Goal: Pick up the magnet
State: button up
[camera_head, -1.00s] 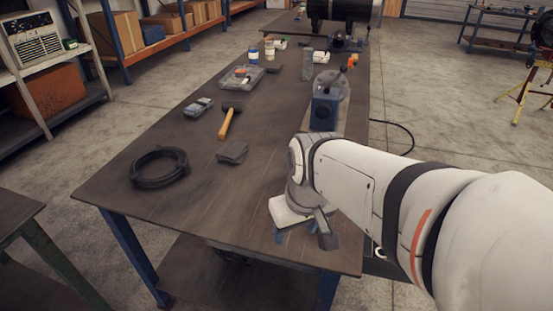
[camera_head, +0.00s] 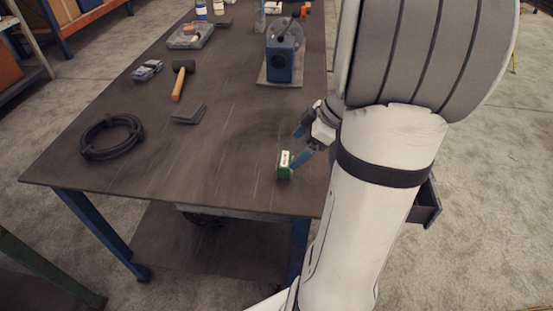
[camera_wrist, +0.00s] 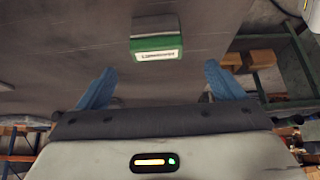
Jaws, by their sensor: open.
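A small green block with a white label (camera_head: 284,172), which I take to be the magnet, stands on the dark table near its front right edge. In the wrist view the green block (camera_wrist: 156,46) has a grey part behind its green face. My gripper (camera_head: 298,146) is open, with its two blue fingers apart, just right of and close to the block. In the wrist view the open gripper (camera_wrist: 159,68) has the block beyond its fingertips and roughly centred between them. Nothing is held.
A grey flat block (camera_head: 188,112), a black cable coil (camera_head: 111,136) and a hammer (camera_head: 180,82) lie to the left on the table (camera_head: 225,150). A blue device (camera_head: 283,62) stands behind.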

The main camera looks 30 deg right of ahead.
aim_at(286, 158)
jog(key=x, duration=0.7)
jog(key=shift+w+d+f+p, duration=0.15)
jog(key=shift+w+f+p, duration=0.05)
jog(key=shift+f+p, duration=0.1)
jog(key=c, duration=1.3)
